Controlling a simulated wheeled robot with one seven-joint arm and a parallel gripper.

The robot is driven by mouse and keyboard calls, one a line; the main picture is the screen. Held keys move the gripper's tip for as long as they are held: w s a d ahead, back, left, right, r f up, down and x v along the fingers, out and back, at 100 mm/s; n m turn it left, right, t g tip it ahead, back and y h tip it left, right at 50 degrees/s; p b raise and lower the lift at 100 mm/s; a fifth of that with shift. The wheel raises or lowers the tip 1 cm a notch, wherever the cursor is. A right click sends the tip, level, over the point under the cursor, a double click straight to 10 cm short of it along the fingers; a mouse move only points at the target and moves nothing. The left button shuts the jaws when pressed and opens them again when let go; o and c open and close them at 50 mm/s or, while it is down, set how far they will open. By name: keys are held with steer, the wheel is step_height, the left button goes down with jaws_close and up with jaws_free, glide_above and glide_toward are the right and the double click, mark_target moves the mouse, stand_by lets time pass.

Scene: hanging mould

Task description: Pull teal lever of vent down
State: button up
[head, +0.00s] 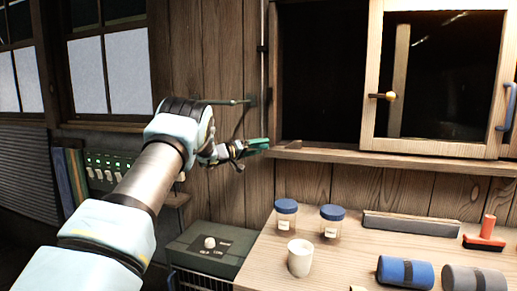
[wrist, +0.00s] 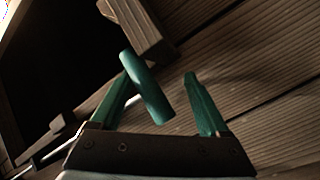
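The teal lever handle (wrist: 147,87) shows in the wrist view as a short, tilted cylinder. My gripper (wrist: 160,80) is open, with one green finger on each side of the handle. The handle lies nearer the left finger and overlaps its tip in the picture; I cannot tell whether they touch. In the head view my gripper (head: 256,146) is at the plank wall, left of the window sill. Teal shows at its tip, but lever and fingers cannot be told apart there. The vent itself cannot be made out clearly.
A thin vertical rod (head: 263,70) runs down the wall above my gripper. A wooden window frame (head: 372,80) stands to the right. Below are a workbench (head: 262,262) with jars and a cup (head: 300,258), and a dark green box (head: 205,250) with a knob.

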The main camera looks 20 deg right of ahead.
steer(key=b+v, duration=0.4)
steer(key=v, duration=0.6)
steer(key=shift+s+a, duration=0.15)
steer(key=shift+a, duration=0.2)
steer(key=w+a+n+t+y, duration=0.35)
steer(key=a+t+y, duration=0.35)
steer(key=a, duration=0.7)
steer(key=s+a+f+n+y, duration=0.2)
steer(key=s+a+f+y, duration=0.3)
steer(key=a, duration=0.4)
steer(key=s+a+f+g+y, duration=0.1)
steer(key=s+a+f+g, duration=0.2)
steer(key=s, duration=0.9)
steer(key=s+a+f+m+g+y, duration=0.1)
steer(key=s+a+f+g, duration=0.3)
steer(key=s, duration=0.8)
steer(key=s+a+f+g+y, duration=0.3)
steer(key=s, duration=0.9)
steer(key=shift+a+f+m+g, duration=0.15)
steer(key=shift+f+m+g, duration=0.15)
steer(key=shift+f+m, duration=0.05)
